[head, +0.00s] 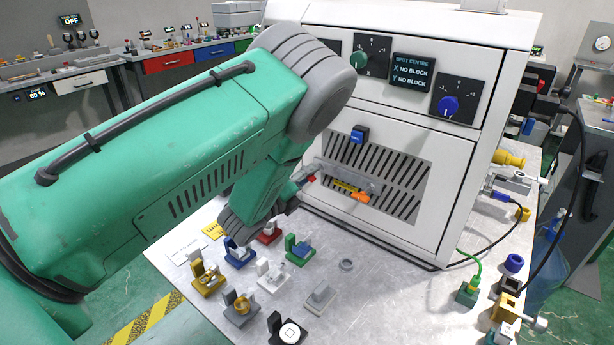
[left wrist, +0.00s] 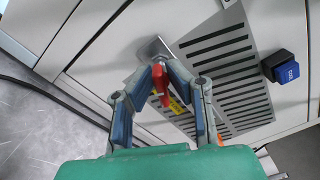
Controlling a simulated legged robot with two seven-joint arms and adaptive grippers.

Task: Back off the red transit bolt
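The red transit bolt (left wrist: 160,78) sticks out from a metal bracket on the front of the white machine, beside a slotted vent, in the left wrist view. A small part of the red bolt (head: 311,179) also shows in the head view. My left gripper (left wrist: 159,70) has its two blue-grey fingers drawn together on either side of the bolt, and they appear to touch it. In the head view my left gripper (head: 302,178) is at the machine's front, mostly hidden by my green arm. My right gripper is in neither view.
The white machine (head: 465,165) stands on a metal table (head: 335,315). It has a blue button block (head: 359,134), a green knob (head: 358,60), a blue knob (head: 449,105) and an orange part (head: 361,197). Several coloured fixtures stand on the table below my arm.

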